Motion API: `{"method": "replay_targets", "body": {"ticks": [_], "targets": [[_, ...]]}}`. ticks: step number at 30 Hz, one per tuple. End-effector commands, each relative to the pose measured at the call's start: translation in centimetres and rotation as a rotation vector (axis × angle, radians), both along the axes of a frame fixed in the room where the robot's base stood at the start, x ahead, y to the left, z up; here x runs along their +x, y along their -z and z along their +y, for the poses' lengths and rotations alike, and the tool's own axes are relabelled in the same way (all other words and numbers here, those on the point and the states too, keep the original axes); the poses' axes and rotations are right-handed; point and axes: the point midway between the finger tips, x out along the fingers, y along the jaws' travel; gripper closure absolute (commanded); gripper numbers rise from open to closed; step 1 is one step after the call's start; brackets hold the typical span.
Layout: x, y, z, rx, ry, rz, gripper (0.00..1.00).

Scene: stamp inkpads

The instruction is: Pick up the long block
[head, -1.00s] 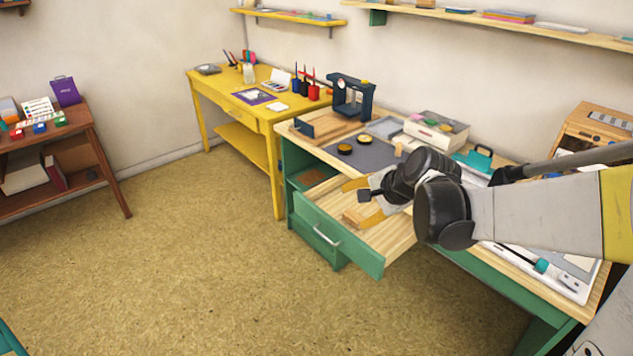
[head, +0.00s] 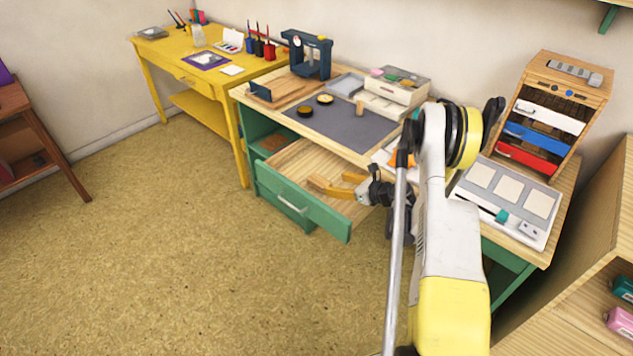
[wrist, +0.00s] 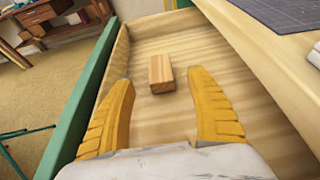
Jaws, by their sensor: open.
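A plain wooden oblong block (wrist: 161,74) lies on the floor of the open drawer (wrist: 150,43), ahead of my fingers in the wrist view. My gripper (wrist: 161,80) is open, with one yellow finger to the left and one to the right of the line to the block. Neither finger visibly touches it, and nothing is held. In the head view my gripper (head: 338,184) reaches low into the green-fronted drawer (head: 296,210) from the right. There the block is hard to tell apart from the similarly coloured fingertips.
The drawer's side walls and green front edge flank my gripper closely. The desktop (head: 260,103) overhangs the drawer's back, bearing a dark mat (head: 345,128) with round pads and a small upright wooden piece (head: 360,107). A drawer cabinet (head: 556,110) stands right. Floor in front is clear.

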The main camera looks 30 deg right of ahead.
Motion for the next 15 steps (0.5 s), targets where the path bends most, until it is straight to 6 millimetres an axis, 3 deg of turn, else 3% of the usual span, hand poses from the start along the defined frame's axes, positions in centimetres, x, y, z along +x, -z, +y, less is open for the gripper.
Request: {"method": "replay_targets", "body": {"ticks": [7, 9, 15], "targets": [[3.2, 0.8, 1.4, -0.003, -0.002, 0.0, 0.34], [4.1, 1.9, 1.7, -0.004, -0.003, -0.001, 0.34], [5.2, 2.4, 2.1, -0.005, -0.002, -0.001, 0.34]]}}
